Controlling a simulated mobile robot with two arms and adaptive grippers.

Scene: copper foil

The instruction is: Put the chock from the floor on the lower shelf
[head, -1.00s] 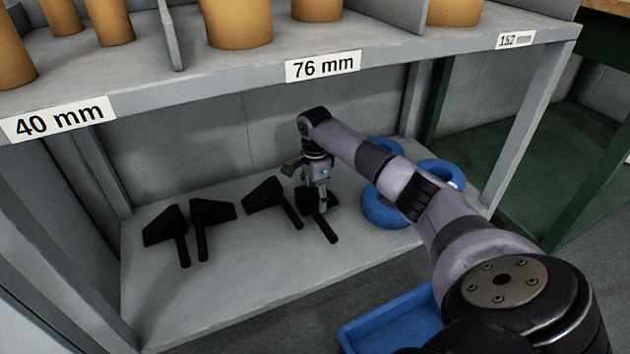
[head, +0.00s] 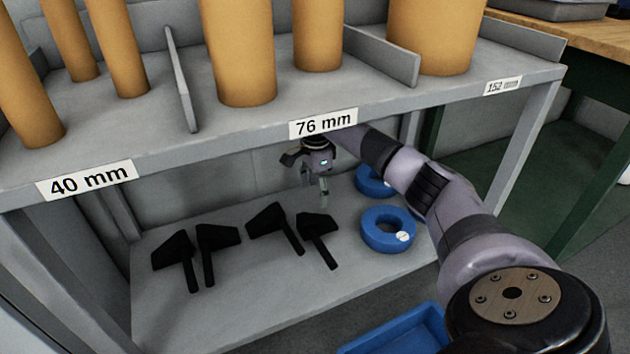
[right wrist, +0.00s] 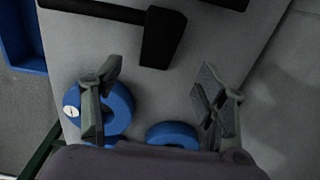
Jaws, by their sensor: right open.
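Several black chocks with straight handles lie on the grey lower shelf (head: 230,315). The rightmost chock (head: 318,225) lies beside another chock (head: 268,220); two more, a left one (head: 175,250) and its neighbour (head: 217,238), lie further left. No chock shows on the visible floor. My right gripper (head: 323,200) is open and empty, above and apart from the rightmost chock, under the upper shelf's edge. In the right wrist view its spread fingers (right wrist: 158,88) hold nothing, and a chock (right wrist: 163,38) lies beyond them. My left gripper is not in view.
Blue rings (head: 385,243) lie at the right end of the lower shelf. A blue bin (head: 400,335) stands on the floor in front. The upper shelf (head: 250,125) with brown tubes (head: 240,60) overhangs my right gripper. A green bench frame (head: 575,170) stands at the right.

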